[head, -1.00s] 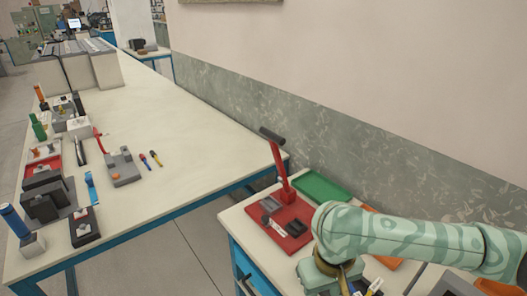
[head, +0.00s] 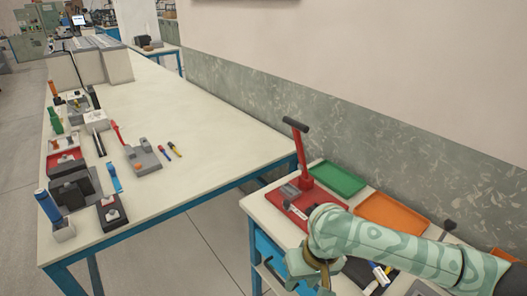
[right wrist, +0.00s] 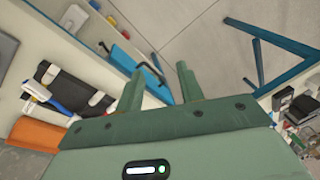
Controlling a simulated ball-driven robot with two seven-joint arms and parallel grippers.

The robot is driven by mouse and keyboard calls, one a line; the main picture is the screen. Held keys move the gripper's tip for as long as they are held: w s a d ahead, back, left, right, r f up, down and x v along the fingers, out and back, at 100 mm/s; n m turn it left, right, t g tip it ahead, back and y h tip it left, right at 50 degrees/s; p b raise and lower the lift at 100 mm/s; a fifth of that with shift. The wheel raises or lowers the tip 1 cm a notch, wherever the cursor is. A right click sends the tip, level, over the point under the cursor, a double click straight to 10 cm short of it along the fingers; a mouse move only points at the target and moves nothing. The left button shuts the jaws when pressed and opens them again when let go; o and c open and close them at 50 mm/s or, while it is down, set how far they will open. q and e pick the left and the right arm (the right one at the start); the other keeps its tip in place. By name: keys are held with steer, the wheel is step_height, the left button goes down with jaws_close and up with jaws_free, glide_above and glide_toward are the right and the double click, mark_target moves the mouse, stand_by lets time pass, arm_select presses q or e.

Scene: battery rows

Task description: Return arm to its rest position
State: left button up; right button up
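My right arm, pale green with a swirl pattern, comes in from the right in the head view. Its gripper (head: 318,280) is low in the picture, at the front side of the small bench and partly cut off by the lower edge. In the right wrist view the two green fingers of this gripper (right wrist: 159,70) stand apart with nothing between them. Floor and the bench side show beyond them. My left gripper is in neither view.
The small bench holds a red fixture with a lever (head: 308,176), a green tray (head: 337,179), an orange tray (head: 393,214) and a black holder (right wrist: 78,92) with pale-ended items.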

steer(key=w+d+f+m+t+y, duration=0.1)
steer(key=w+f, duration=0.1)
steer(key=f, duration=0.6)
steer(key=w+d+f+m+t+y, duration=0.1)
steer(key=w+f, duration=0.1)
steer(key=f, duration=0.7)
steer(key=s+d+f+t+h, duration=0.1)
steer(key=s+d+f, duration=0.45)
steer(key=f, duration=0.45)
steer(key=s+d+f+n+g+h, duration=0.1)
steer(key=s+d+f, duration=0.2)
steer(key=s+f, duration=0.45)
steer(key=s+d+f+h, duration=0.1)
steer(key=s+d+f, duration=0.25)
steer(key=s, duration=0.75)
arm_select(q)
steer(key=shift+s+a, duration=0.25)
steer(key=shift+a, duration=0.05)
arm_select(e)
steer(key=s+d+f+n+g, duration=0.1)
steer(key=s+f, duration=0.1)
steer(key=s, duration=0.8)
steer(key=s+d+f+n+g+h, duration=0.1)
steer(key=s+f, duration=0.1)
steer(key=s, duration=0.8)
steer(key=shift+s+d+f, duration=0.25)
steer(key=shift+s+f, duration=0.1)
steer(key=shift+s, duration=0.05)
